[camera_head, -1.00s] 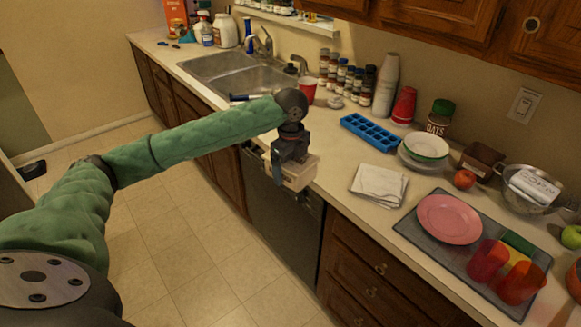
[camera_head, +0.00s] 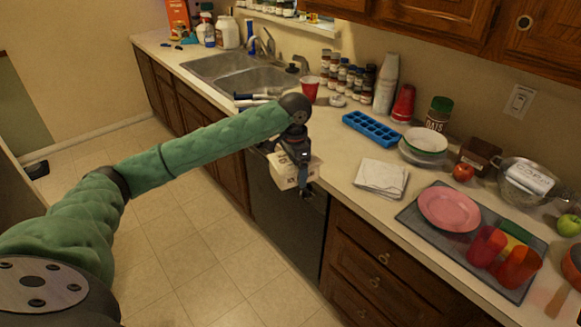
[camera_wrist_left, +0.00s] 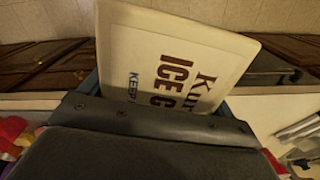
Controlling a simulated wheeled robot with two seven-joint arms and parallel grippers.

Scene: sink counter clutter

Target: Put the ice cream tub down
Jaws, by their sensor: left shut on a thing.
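The ice cream tub (camera_head: 284,175) is a small cream-coloured box, tilted, at the counter's front edge in the head view. My left gripper (camera_head: 303,178) is shut on it. The tub hangs in front of the dark dishwasher, about at counter height. In the left wrist view the tub (camera_wrist_left: 175,60) fills the middle, with dark "ICE C" lettering, beyond the dark gripper body. Part of the tub is hidden by the gripper. My right gripper is not in view.
A blue ice tray (camera_head: 371,129), spice jars and a red cup (camera_head: 309,88) stand behind. A pink plate (camera_head: 449,208) lies on a grey mat at right.

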